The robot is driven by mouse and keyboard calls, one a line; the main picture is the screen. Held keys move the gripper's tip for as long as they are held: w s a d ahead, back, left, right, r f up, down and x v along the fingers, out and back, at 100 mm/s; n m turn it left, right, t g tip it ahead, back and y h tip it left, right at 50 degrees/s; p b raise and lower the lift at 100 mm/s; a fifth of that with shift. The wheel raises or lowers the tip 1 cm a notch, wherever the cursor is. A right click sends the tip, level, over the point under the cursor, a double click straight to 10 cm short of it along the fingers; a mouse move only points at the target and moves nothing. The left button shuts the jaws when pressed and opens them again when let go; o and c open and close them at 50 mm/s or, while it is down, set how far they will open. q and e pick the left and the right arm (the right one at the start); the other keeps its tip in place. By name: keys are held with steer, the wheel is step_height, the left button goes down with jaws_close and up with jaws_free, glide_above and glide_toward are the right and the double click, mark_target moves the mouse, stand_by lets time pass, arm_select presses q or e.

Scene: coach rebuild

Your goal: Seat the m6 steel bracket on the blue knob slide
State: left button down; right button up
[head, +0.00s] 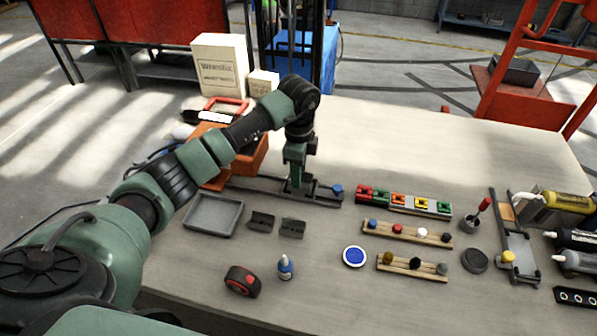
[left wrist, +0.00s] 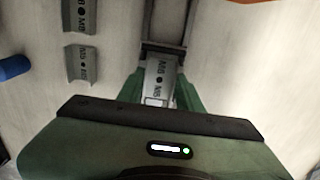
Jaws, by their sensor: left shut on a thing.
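The blue knob slide lies on the table as a dark rail with a blue knob (head: 337,188) at its right end. My left gripper (head: 297,190) points down over the middle of this rail. In the left wrist view its green fingers (left wrist: 159,90) are shut on a grey steel bracket (left wrist: 159,77) with stamped lettering that is hard to read. The bracket lines up with the dark slide frame (left wrist: 166,47); I cannot tell whether it touches the slide. In the head view the gripper hides the bracket. My right gripper is not in view.
Two more brackets (head: 262,220) (head: 293,228) lie in front of the slide, beside a grey tray (head: 214,214). An orange box (head: 250,155) stands behind. A blue bottle (head: 285,268), a tape measure (head: 242,281) and a yellow-knobbed fixture (head: 508,256) are also on the table.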

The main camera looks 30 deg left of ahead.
arm_select(q)
steer(key=shift+f, duration=0.65)
stand_by(0.8)
steer(key=shift+f, duration=0.25)
stand_by(0.8)
steer(key=shift+c, duration=2.3)
jaws_free()
steer(key=shift+r, duration=0.1)
steer(key=shift+r+p, duration=2.15)
steer(key=shift+r, duration=0.8)
steer(key=shift+f, duration=0.1)
